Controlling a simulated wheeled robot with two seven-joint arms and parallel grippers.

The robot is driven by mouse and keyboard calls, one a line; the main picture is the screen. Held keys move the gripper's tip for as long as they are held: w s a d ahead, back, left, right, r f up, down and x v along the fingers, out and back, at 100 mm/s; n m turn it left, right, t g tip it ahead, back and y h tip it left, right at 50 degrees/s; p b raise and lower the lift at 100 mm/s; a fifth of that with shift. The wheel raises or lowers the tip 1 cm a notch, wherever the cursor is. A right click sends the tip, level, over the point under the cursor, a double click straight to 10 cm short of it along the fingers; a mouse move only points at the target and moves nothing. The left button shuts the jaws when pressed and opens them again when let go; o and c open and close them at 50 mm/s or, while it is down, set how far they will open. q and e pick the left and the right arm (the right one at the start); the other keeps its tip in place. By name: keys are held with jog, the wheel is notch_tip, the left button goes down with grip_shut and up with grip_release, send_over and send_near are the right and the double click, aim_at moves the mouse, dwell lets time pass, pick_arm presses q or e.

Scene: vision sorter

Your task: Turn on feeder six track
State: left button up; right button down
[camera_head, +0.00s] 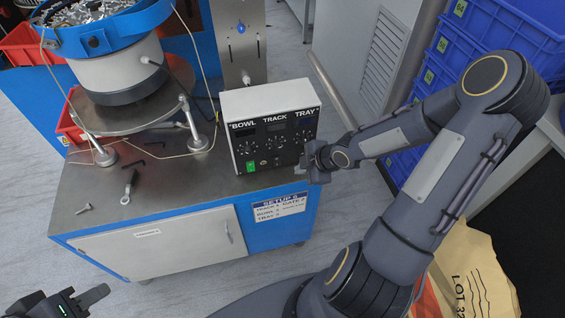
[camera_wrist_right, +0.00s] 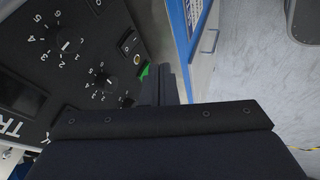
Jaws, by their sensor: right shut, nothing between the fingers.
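The control box (camera_head: 270,122) labelled BOWL, TRACK and TRAY stands on the feeder cabinet's metal top. Its black front panel has dials, small displays, switches and a green switch (camera_head: 250,166) at the lower left. My right gripper (camera_head: 312,160) is shut and empty, at the panel's right side. In the right wrist view the panel (camera_wrist_right: 75,60) fills the left, with numbered dials (camera_wrist_right: 68,45) and a black rocker switch (camera_wrist_right: 128,42). The fingers (camera_wrist_right: 165,85) are close to the panel; contact cannot be told. My left gripper (camera_head: 75,303) is at the bottom left, away from the box.
The feeder bowl (camera_head: 110,30) stands on a round plate at the back left. Loose tools and a bolt (camera_head: 84,209) lie on the cabinet top (camera_head: 165,195). Blue crates (camera_head: 500,35) are stacked at the right. A paper sack (camera_head: 470,280) is at the lower right.

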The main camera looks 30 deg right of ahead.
aim_at(277, 161)
jog(key=b+x, duration=0.1)
jog(key=x, duration=0.2)
jog(key=w+b+x, duration=0.1)
jog(key=b+x, duration=0.1)
jog(key=x, duration=0.2)
jog(key=w+d+r+b+x, duration=0.1)
jog(key=b+x, duration=0.1)
jog(key=x, duration=0.2)
jog(key=shift+w+f, duration=0.15)
jog(key=shift+w, duration=0.1)
jog(key=shift+w+d+f, duration=0.1)
jog(key=shift+w+f, duration=0.05)
jog(key=shift+w, duration=0.35)
